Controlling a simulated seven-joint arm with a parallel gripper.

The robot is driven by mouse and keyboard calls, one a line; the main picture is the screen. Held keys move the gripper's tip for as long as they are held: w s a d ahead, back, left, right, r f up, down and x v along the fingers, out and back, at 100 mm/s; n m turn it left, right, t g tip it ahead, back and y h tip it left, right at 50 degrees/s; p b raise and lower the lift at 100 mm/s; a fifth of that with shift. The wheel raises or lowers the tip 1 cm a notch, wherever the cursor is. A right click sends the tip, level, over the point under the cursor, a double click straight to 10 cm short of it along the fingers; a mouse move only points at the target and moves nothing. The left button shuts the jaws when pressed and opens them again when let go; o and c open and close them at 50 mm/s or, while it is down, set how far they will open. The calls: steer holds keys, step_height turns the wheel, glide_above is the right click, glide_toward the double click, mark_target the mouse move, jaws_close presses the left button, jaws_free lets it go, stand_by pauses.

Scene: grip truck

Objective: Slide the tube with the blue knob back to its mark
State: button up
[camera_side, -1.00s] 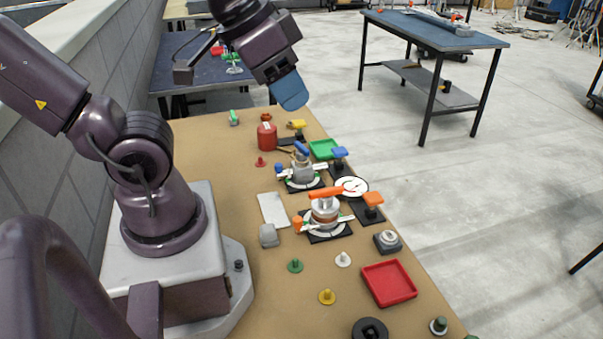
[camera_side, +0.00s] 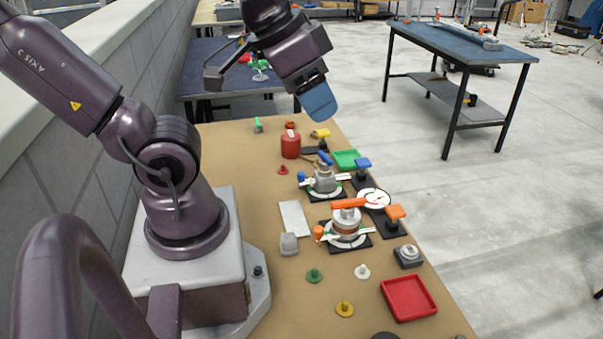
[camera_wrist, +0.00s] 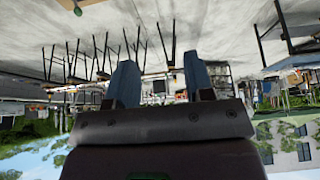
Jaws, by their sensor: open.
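A small white tube with a blue knob (camera_side: 301,176) at its left end lies across a grey fixture (camera_side: 325,183) with a blue lever on top. The fixture stands on a round white and green dial on a black plate. The tube's mark is too small to make out. My gripper (camera_side: 318,104) is high above the far part of the bench, well clear of the tube. In the wrist view its two blue fingers (camera_wrist: 160,82) are apart with nothing between them. That view faces the room, and the tube is not in it.
A similar fixture with an orange lever (camera_side: 349,203) and orange knob (camera_side: 318,232) stands nearer. Blue (camera_side: 362,163) and orange (camera_side: 394,212) T-handles stand to the right. A red can (camera_side: 290,145), green tray (camera_side: 347,160) and red tray (camera_side: 409,298) are also on the bench.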

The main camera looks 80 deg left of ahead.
steer(key=w+a+f+n+g, duration=0.2)
steer(key=a+f+n+g, duration=0.1)
steer(key=a+f, duration=0.3)
steer(key=w+a+f+n+g, duration=0.2)
steer(key=a+f, duration=0.2)
steer(key=a, duration=0.4)
steer(key=m, duration=0.1)
glide_above(302, 173)
step_height(302, 173, down, 10)
steer(key=f, duration=0.1)
steer(key=shift+g, duration=0.3)
step_height(302, 173, down, 12)
steer(key=shift+r, duration=0.15)
steer(key=shift+c, duration=0.2)
